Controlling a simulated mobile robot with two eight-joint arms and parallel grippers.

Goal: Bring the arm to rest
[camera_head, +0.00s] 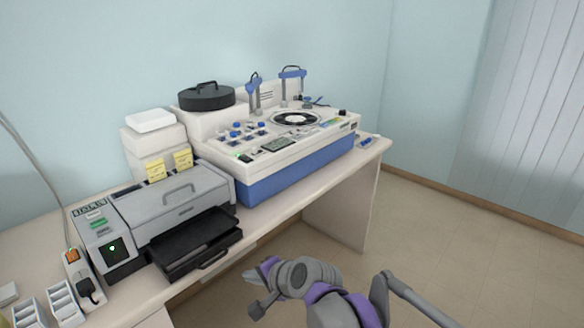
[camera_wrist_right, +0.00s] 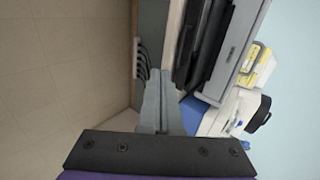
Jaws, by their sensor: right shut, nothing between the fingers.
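My right arm (camera_head: 335,305), grey and purple, is at the bottom of the head view, in front of the bench and over the floor. Its gripper (camera_head: 263,268) is at the arm's far end, off the bench's front edge. In the right wrist view the gripper's grey fingers (camera_wrist_right: 155,88) are together with nothing between them. I cannot tell from the head view how far the gripper is from the bench. My left gripper is not in view.
The bench (camera_head: 310,192) carries a grey printer-like machine (camera_head: 180,200) with a dark tray, and a white and blue staining machine (camera_head: 290,165). White racks (camera_head: 65,303) stand at the lower left. The floor (camera_head: 440,235) to the right is clear.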

